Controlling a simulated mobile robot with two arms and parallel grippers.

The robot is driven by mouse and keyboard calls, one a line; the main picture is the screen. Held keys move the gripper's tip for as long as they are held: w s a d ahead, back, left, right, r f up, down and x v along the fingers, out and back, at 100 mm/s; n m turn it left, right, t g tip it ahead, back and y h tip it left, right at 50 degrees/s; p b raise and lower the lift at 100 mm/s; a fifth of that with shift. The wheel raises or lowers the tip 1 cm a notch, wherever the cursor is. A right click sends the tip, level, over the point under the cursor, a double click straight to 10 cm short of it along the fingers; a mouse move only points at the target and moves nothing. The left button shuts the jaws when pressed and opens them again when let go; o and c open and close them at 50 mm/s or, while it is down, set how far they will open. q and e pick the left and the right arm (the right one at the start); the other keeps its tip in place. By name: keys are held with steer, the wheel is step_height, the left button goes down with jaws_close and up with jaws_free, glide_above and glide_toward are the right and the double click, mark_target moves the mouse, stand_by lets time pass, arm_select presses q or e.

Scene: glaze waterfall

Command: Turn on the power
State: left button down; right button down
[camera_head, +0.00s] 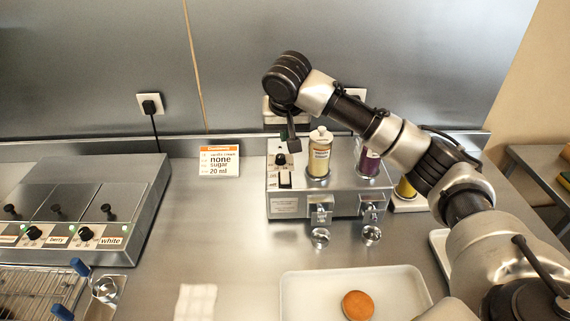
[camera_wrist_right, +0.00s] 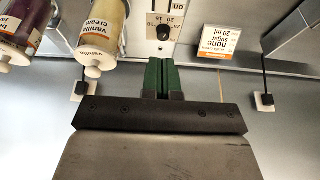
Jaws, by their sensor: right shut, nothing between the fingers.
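The metal dispenser (camera_head: 340,205) stands at the middle of the counter. Its left panel bears a dark knob (camera_head: 281,160) and below it a black-and-white switch (camera_head: 285,179). The wrist view shows the knob (camera_wrist_right: 163,32) with numbers around it, and the word "on" near the top edge, where the switch is mostly cut off. My right gripper (camera_head: 293,146) reaches in from the right and points down, just behind and above the knob, apart from the switch. Its green fingers (camera_wrist_right: 161,64) are together and empty. My left gripper is out of view.
A vanilla cream bottle (camera_head: 319,155) and a purple jam bottle (camera_head: 368,160) stand on the dispenser, close right of my gripper. An order card (camera_head: 219,161) stands left. A white tray (camera_head: 290,292) holds an orange-brown round cake (camera_head: 357,305). A lidded warmer (camera_head: 100,200) is far left.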

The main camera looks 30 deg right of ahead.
mark_target(285, 170)
steer(key=p+x, duration=0.4)
steer(key=x, duration=0.9)
steer(key=shift+s+a+f, duration=0.1)
steer(key=shift+s, duration=0.1)
steer(key=shift+f, duration=0.6)
